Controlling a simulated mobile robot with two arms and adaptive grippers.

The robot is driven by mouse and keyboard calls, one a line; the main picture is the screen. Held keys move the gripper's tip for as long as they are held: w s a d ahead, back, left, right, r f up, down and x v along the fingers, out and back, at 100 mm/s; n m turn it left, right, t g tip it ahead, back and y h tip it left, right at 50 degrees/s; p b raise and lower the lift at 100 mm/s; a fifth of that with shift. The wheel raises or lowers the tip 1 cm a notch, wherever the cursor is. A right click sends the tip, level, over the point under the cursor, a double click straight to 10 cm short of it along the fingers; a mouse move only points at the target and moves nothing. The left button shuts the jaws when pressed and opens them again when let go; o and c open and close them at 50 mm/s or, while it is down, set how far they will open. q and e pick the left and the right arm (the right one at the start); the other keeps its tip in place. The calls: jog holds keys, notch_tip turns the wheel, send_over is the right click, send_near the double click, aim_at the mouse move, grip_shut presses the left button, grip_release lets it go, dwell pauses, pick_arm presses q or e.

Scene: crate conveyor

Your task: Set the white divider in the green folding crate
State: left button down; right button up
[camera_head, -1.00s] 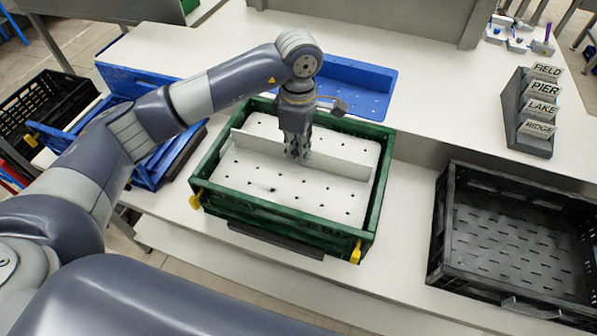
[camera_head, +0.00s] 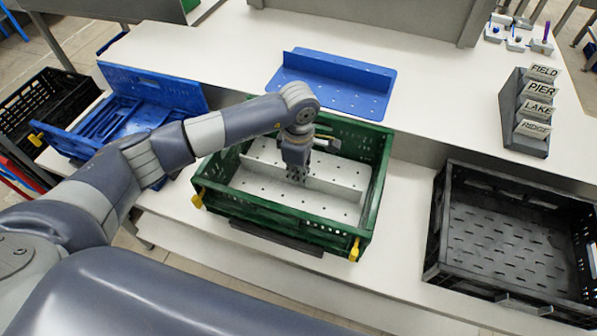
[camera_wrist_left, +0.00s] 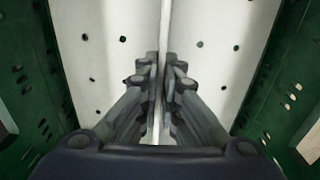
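The white divider (camera_head: 336,188) is a perforated plate with an upright wall along its middle. It sits level inside the green folding crate (camera_head: 305,236), below the rim. Whether it touches the crate floor is hidden. My left gripper (camera_head: 297,178) reaches down into the crate from above and is shut on the divider's upright wall. In the left wrist view, the fingers (camera_wrist_left: 160,100) press on both sides of the wall, with white plate on either side and green crate walls beyond. My right gripper is not in view.
A blue divider (camera_head: 335,80) lies behind the green crate. An open black crate (camera_head: 440,225) stands at the right. A partly folded blue crate (camera_head: 155,88) and another black crate (camera_head: 62,80) are at the left. A stand with name plates (camera_head: 517,115) is at the back right.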

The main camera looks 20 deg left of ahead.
pick_arm(q)
jog(key=shift+f, duration=0.2)
jog(key=c, duration=1.8)
grip_release()
jog(key=shift+r, duration=0.1)
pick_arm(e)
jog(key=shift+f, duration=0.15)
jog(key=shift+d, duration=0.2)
